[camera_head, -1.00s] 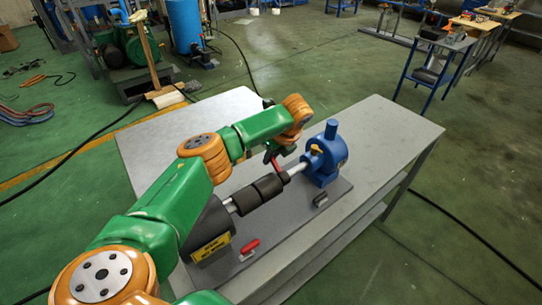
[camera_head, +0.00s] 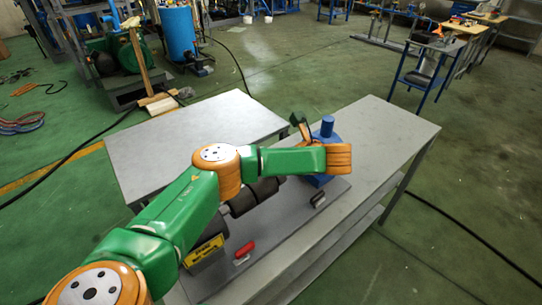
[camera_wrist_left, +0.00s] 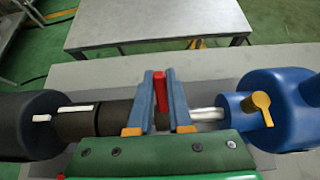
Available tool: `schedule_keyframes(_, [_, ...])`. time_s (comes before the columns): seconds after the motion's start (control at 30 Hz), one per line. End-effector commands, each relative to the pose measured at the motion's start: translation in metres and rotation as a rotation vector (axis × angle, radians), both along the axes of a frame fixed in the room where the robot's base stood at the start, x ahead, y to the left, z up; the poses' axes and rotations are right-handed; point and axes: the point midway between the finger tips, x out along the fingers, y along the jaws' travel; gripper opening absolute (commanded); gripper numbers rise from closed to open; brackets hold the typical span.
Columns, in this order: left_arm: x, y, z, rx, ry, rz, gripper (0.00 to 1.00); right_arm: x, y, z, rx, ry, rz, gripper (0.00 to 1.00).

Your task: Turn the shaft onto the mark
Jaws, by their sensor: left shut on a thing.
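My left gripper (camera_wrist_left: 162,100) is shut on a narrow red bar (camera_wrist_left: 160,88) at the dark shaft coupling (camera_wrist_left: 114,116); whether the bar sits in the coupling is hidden. In the head view my arm covers the gripper and part of the coupling (camera_head: 243,201). The bright shaft (camera_wrist_left: 207,113) runs right to a blue pump (camera_wrist_left: 290,108) with a yellow pointer (camera_wrist_left: 262,104). A white stripe (camera_wrist_left: 78,108) lies on the coupling's left part. A short white mark (camera_wrist_left: 42,117) is on the dark motor (camera_wrist_left: 22,128), slightly lower in the picture. My right gripper is out of view.
A red-handled tool (camera_head: 245,249) and a small dark block (camera_head: 318,199) lie on the baseplate (camera_head: 278,228). A yellow label (camera_head: 204,249) is on the motor's front. The grey bench top (camera_head: 390,135) is clear at right, another table (camera_head: 190,140) behind.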

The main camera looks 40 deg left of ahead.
Motion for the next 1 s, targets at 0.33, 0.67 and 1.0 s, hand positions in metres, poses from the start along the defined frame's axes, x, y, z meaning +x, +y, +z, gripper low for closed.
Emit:
schedule_keyframes(0.33, [-0.0001,-0.0017,0.0021,0.037,-0.013,0.000,0.00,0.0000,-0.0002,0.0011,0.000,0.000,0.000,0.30])
schedule_keyframes(0.67, [-0.0002,-0.0017,0.0018,0.035,-0.012,0.001,0.42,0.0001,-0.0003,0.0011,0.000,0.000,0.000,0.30])
schedule_keyframes(1.0, [-0.0008,-0.0049,0.0058,0.034,-0.010,-0.002,0.47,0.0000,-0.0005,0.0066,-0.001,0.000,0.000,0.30])
